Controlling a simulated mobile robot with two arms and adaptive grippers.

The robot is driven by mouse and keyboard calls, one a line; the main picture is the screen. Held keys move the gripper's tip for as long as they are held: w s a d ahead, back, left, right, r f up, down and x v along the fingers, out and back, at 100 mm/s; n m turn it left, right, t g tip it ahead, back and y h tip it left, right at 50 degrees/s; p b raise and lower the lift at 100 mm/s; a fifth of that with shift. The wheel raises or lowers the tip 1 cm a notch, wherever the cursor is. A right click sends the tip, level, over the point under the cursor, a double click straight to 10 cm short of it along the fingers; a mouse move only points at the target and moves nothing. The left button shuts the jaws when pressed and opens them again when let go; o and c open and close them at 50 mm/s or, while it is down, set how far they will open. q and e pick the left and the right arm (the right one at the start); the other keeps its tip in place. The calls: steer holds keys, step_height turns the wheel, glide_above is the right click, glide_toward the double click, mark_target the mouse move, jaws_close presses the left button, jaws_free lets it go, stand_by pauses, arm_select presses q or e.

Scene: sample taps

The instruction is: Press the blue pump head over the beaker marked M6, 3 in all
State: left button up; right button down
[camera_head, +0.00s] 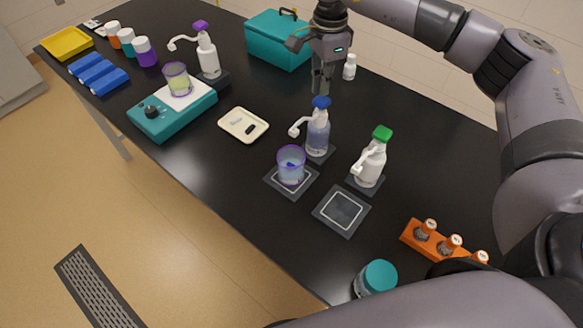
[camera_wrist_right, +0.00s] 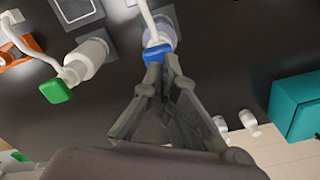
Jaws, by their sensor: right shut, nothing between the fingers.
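The pump bottle with the blue head (camera_head: 320,103) stands on a dark pad in the middle of the table. A clear beaker with a purple rim (camera_head: 291,166) stands on a white-outlined square mat, below the blue pump's spout; I cannot read any mark on it. My right gripper (camera_head: 320,92) is shut and empty, pointing down just above the blue head. In the right wrist view the fingertips (camera_wrist_right: 160,57) are close to the blue head (camera_wrist_right: 157,53); whether they touch it I cannot tell. My left gripper is not in view.
A white pump bottle with a green head (camera_head: 382,134) stands right of the blue one, near an empty mat (camera_head: 341,211). A purple-headed pump (camera_head: 207,54) and a teal scale (camera_head: 172,112) are at left. A teal box (camera_head: 277,41) stands behind; an orange rack (camera_head: 444,245) is at front right.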

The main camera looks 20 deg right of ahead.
mark_target(322, 99)
steer(key=shift+f, duration=0.15)
steer(key=shift+f+b, duration=1.05)
steer(key=shift+f, duration=0.4)
steer(key=shift+r+p, duration=0.95)
steer(key=shift+r, duration=0.65)
steer(key=shift+f, duration=0.15)
